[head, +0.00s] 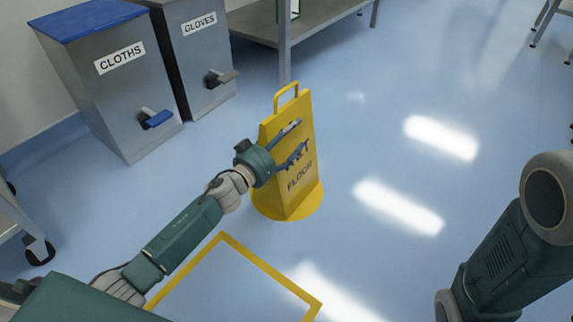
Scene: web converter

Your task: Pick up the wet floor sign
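The yellow wet floor sign (290,183) stands upright on the blue floor in the middle of the head view, with a loop handle (287,92) at its top and dark lettering on its front. A yellow round patch shows on the floor around its foot. My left gripper (296,140) is in front of the sign's upper part, its two fingers spread apart and pointing toward the right. It covers part of the lettering. Nothing shows between the fingers, and I cannot tell whether they touch the sign. My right arm shows at the right edge, but its gripper is out of view.
A metal table (318,25) stands behind the sign. A yellow floor outline (270,270) lies in front. The floor to the right is clear.

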